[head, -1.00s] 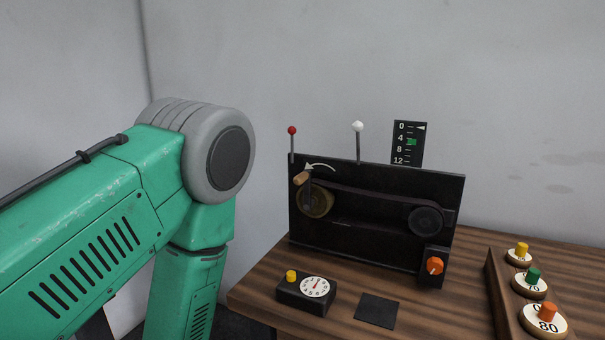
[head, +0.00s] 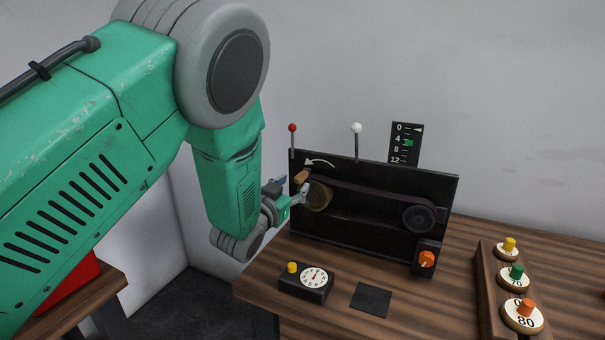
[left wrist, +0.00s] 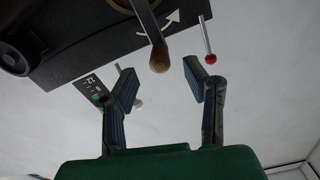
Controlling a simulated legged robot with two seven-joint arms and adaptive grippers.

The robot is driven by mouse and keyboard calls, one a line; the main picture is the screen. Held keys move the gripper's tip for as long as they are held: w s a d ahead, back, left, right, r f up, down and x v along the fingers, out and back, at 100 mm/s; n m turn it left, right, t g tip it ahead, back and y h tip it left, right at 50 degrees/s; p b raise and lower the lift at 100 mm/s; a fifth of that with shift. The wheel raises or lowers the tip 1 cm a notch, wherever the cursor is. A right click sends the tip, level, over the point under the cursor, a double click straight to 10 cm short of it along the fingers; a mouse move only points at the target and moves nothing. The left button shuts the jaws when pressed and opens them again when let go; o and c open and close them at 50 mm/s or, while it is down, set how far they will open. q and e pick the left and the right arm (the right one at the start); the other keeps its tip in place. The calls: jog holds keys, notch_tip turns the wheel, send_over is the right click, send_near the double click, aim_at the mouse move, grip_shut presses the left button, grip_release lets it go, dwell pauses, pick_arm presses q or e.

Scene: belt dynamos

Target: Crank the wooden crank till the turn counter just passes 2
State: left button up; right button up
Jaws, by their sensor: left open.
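The wooden crank (head: 302,177) sits at the upper left of a black upright panel, on a disc with a belt. In the left wrist view its rounded wooden handle (left wrist: 159,56) shows at top centre. My left gripper (head: 287,190) is open beside the crank. In the left wrist view its two fingers (left wrist: 157,72) stand apart, with the handle just beyond the gap between their tips; it looks ungripped. A round white dial (head: 314,277) with a red hand pointing up and a vertical 0-to-12 scale (head: 405,145) with its white pointer near 0 are visible; neither is labelled as turn counter.
A black square (head: 371,299) lies on the wooden table. A wooden rack (head: 489,300) with knobbed weights stands at right. A red object (head: 70,283) is at lower left.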

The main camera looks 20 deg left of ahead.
aim_at(302, 177)
pick_arm(q)
jog(key=w, duration=0.5)
jog(key=shift+w+d+p, duration=0.25)
jog(key=shift+w+p, duration=0.1)
jog(key=shift+p, duration=0.05)
grip_shut()
